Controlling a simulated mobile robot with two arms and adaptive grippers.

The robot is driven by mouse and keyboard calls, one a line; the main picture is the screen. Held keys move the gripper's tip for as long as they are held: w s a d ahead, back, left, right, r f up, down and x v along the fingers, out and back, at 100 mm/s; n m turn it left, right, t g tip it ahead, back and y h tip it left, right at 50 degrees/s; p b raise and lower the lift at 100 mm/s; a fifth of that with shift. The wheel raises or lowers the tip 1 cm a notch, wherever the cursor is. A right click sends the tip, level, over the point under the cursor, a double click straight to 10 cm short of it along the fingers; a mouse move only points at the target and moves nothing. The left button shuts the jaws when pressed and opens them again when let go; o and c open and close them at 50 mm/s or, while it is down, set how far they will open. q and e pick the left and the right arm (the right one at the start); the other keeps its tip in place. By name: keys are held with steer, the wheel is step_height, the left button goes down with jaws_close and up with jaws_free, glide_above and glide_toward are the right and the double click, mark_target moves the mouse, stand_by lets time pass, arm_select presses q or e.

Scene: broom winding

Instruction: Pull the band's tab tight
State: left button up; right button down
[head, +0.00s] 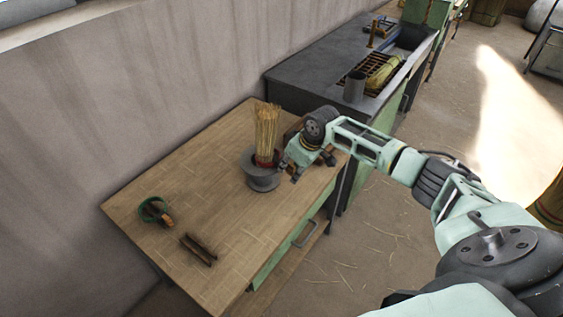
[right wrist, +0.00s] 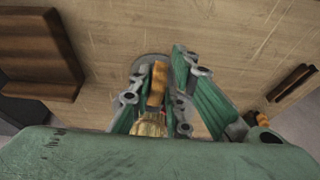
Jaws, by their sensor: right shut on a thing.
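A bundle of pale straw (head: 266,125) stands upright in a round grey holder (head: 262,181) on the wooden bench. A red band (head: 266,161) goes round the lower part of the straw. My right gripper (head: 291,170) is just right of the bundle, at the band's height. In the right wrist view, the fingers of my right gripper (right wrist: 158,98) are close on both sides of an orange-brown strip (right wrist: 157,84), which looks like the band's tab. Straw ends (right wrist: 150,124) show below it. The exact contact is partly hidden by the fingers. My left gripper is out of view.
A small green dish (head: 147,214) with pieces in it and dark sticks (head: 198,250) lie on the bench (head: 180,172). A brown wooden piece (right wrist: 35,48) is beside my gripper.

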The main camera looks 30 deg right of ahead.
steer(key=shift+s+d+p, duration=0.3)
steer(key=shift+s+p, duration=0.05)
steer(key=shift+s, duration=0.2)
steer(key=shift+s+d+p, duration=0.25)
steer(key=shift+s+p, duration=0.1)
steer(key=shift+s, duration=0.15)
steer(key=shift+s+d+p, duration=0.1)
steer(key=shift+s+p, duration=0.3)
steer(key=shift+s, duration=0.15)
steer(key=c, duration=1.4)
jaws_free()
steer(key=shift+o, duration=0.2)
steer(key=p+v, duration=0.7)
steer(key=p, duration=0.2)
steer(key=shift+s+r, duration=0.25)
steer(key=shift+d, duration=0.15)
